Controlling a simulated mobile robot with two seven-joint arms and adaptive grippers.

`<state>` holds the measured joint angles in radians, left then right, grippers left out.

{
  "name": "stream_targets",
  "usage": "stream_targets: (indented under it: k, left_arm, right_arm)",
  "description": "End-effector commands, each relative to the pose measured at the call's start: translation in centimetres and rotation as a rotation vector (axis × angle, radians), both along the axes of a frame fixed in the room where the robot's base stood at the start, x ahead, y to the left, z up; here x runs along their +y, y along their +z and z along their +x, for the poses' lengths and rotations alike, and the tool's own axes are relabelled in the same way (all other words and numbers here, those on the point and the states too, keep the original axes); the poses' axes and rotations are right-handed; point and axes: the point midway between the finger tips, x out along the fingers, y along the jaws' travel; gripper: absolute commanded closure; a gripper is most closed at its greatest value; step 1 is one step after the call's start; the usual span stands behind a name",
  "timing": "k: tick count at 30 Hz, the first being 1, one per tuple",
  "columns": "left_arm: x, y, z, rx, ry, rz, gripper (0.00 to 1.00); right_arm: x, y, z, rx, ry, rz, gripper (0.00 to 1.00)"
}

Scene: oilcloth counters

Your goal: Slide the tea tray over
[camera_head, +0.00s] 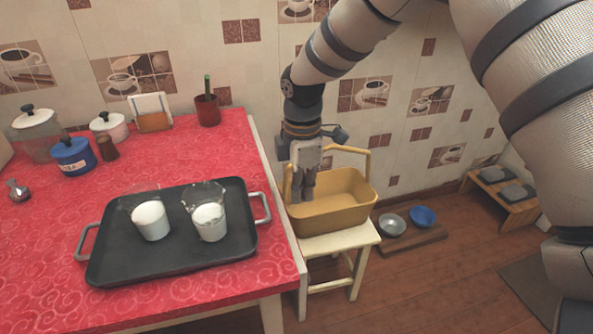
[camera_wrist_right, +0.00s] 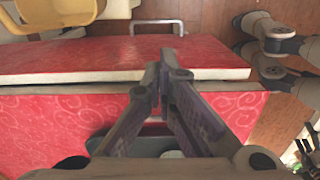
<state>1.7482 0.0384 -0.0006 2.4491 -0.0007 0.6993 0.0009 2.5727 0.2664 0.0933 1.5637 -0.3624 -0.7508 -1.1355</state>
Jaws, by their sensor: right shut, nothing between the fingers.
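The black tea tray (camera_head: 170,261) lies flat on the red counter, with a grey handle at each end. Two clear glasses with white lower parts, the left one (camera_head: 150,220) and the right one (camera_head: 209,222), stand upright on it. My right gripper (camera_head: 302,198) points down just right of the counter edge, apart from the tray's right handle. Its fingers are shut and empty, also in the right wrist view (camera_wrist_right: 165,62). There a dark shape behind the fingers is partly hidden, and I cannot tell whether it is the tray. My left gripper is out of view.
A yellow basket (camera_head: 340,205) sits on a cream stool (camera_head: 345,242) beside the counter, overlapped by my right gripper. Several canisters, including a blue one (camera_head: 73,156), and a red pot (camera_head: 207,110) stand at the back. Bowls (camera_head: 423,215) lie on the floor.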

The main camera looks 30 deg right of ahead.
Motion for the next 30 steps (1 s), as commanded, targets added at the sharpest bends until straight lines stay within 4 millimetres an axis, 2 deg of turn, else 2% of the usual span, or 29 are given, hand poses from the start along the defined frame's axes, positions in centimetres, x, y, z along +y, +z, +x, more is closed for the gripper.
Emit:
stream_targets:
  k: [1,3,10,25,28,30]
  left_arm:
    - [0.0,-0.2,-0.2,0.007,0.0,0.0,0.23]
    - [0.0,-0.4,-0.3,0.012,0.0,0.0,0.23]
    - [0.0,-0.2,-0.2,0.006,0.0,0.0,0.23]
    - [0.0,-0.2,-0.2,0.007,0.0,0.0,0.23]
    - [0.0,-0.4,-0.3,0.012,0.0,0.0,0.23]
    - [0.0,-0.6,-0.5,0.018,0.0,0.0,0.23]
  right_arm:
    - [0.0,-1.4,-0.1,0.007,0.0,-0.001,1.0]
    - [0.0,-2.8,-0.1,0.006,0.0,0.0,1.0]
    - [3.2,-2.3,1.0,-0.003,0.001,-0.001,1.0]
    - [4.3,-2.3,1.4,-0.002,0.001,-0.002,1.0]
    - [6.2,-2.4,2.0,-0.003,0.004,-0.002,1.0]
    - [8.1,-2.5,2.6,0.0,0.005,-0.001,1.0]
